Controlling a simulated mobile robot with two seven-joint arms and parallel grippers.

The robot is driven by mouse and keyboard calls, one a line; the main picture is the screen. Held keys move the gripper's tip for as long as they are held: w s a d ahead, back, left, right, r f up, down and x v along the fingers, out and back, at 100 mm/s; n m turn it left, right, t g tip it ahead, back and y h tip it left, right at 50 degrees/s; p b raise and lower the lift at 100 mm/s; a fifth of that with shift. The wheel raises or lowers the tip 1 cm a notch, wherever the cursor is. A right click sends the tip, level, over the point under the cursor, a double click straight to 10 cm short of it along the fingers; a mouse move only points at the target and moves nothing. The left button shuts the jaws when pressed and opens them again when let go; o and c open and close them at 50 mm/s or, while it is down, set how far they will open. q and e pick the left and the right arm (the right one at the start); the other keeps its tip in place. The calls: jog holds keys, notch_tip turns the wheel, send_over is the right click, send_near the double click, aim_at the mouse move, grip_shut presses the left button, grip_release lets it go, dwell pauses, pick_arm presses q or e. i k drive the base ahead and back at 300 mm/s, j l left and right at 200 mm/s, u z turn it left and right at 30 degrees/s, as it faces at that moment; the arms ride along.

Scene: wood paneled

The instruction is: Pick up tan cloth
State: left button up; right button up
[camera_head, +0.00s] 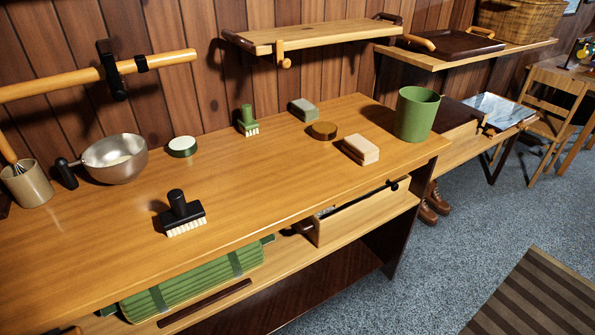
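A small tan block-shaped item (361,149), which looks like the folded tan cloth, lies on the wooden workbench (270,180) near its right end. It has a paler layer on part of it, and I cannot be sure of its material. It sits in front of a round brown tin and left of a green bin, apart from both. Neither of my grippers shows in the head view.
On the bench stand the green bin (416,114), brown tin (324,130), grey-green block (303,109), green brush (247,121), black brush (181,214), round tin (182,146), metal bowl (114,158) and beige cup (27,184). A shelf (310,36) hangs above.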

aim_at(364, 152)
jog(key=u, duration=0.4)
jog(key=l+u, duration=0.25)
jog(key=u, duration=0.15)
jog(key=i+l+u, duration=0.1)
jog(key=l+u, duration=0.15)
jog(key=u, duration=0.15)
jog(key=l+u, duration=0.2)
jog(key=u, duration=0.15)
jog(key=l+u, duration=0.15)
jog(key=l, duration=0.2)
jog(key=k+l+u, duration=0.2)
jog(key=l, duration=0.15)
jog(key=l+u, duration=0.15)
jog(key=l, duration=0.15)
jog(key=k, duration=0.05)
